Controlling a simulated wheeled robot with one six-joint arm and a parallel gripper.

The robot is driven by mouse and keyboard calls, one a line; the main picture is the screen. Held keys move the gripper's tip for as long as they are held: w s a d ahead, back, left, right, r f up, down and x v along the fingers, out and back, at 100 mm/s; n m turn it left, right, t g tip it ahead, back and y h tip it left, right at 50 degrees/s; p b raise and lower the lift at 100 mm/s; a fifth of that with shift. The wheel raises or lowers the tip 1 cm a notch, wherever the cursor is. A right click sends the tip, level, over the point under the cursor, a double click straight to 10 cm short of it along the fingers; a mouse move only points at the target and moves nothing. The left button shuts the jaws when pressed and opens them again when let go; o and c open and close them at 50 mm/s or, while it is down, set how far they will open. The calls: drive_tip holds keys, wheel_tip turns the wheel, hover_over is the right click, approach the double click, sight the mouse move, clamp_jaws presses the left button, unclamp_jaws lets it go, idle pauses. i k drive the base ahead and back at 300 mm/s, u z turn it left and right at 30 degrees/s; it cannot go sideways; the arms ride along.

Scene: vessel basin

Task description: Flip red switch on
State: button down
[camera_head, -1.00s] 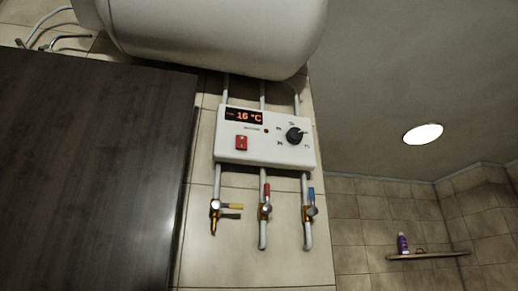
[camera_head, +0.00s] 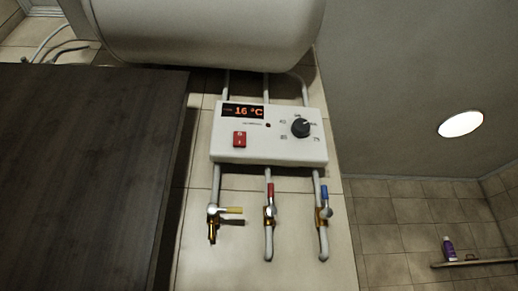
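The red switch (camera_head: 239,139) is a small red rocker on the left part of the white control box (camera_head: 270,152). The box hangs on the tiled wall below the boiler. Above the switch a display (camera_head: 242,111) glows "16 °C". A small indicator (camera_head: 268,125) to its right looks dark red; I cannot tell if it is lit. A black dial (camera_head: 300,128) sits on the box's right side. Which way the rocker is tilted is too small to tell. My gripper is not in view.
A large white boiler (camera_head: 205,30) hangs above the box. Pipes below carry yellow (camera_head: 235,210), red (camera_head: 270,190) and blue (camera_head: 325,192) valve handles. A dark wooden panel (camera_head: 85,170) fills the left. A shelf (camera_head: 480,262) with a purple bottle (camera_head: 449,249) is at right.

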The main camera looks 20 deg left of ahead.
sight(240, 138)
drive_tip(key=k, duration=0.45)
drive_tip(key=u, duration=1.05)
drive_tip(key=i, duration=0.5)
